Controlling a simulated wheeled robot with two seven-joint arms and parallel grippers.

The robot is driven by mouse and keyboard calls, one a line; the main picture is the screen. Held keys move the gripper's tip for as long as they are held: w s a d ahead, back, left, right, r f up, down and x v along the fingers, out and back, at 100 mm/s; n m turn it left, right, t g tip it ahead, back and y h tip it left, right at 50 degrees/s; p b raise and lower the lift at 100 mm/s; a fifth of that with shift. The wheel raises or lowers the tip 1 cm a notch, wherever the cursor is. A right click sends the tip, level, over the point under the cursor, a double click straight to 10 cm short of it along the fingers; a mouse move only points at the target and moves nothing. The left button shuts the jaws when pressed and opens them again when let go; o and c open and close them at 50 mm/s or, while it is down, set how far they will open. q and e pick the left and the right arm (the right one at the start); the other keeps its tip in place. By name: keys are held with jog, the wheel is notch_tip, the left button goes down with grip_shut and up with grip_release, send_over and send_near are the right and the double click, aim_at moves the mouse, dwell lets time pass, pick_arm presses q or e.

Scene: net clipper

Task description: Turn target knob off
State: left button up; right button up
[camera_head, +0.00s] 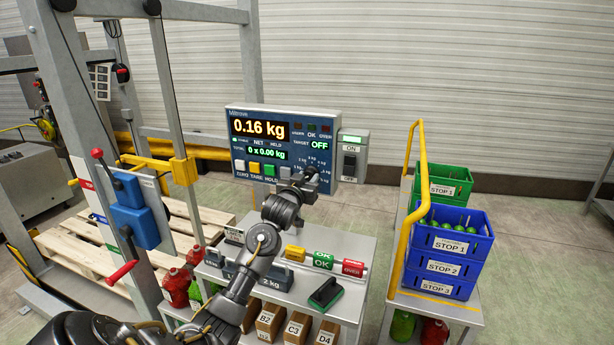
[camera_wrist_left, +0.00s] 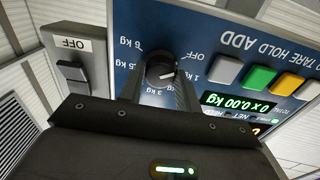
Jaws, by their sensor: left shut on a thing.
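The weighing panel (camera_head: 283,112) is a blue box reading 0.16 kg, with TARGET OFF in green. The target knob (camera_wrist_left: 158,68) is a round black dial with a white mark, ringed by OFF and kg labels. In the left wrist view the mark points right, towards the OFF and 1 kg side; I cannot tell exactly which label. My left gripper (camera_head: 305,178) is at the panel's lower right, its two fingers (camera_wrist_left: 158,88) shut around the knob. In the head view the gripper mostly hides the knob. My right gripper is not in view.
An ON/OFF switch box (camera_head: 350,158) is fixed just right of the panel. White, green and yellow buttons (camera_head: 255,168) sit left of the knob. Below are a cluttered grey table (camera_head: 345,250) and stacked blue crates (camera_head: 443,270) beside a yellow rail (camera_head: 408,215).

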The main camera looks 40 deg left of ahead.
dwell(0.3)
pick_arm(q)
jog(key=o, duration=1)
jog(key=shift+c, duration=0.2)
jog(key=shift+s+d+f, duration=0.1)
jog(key=shift+s, duration=0.2)
jog(key=b+v, duration=0.3)
jog(key=v, duration=0.7)
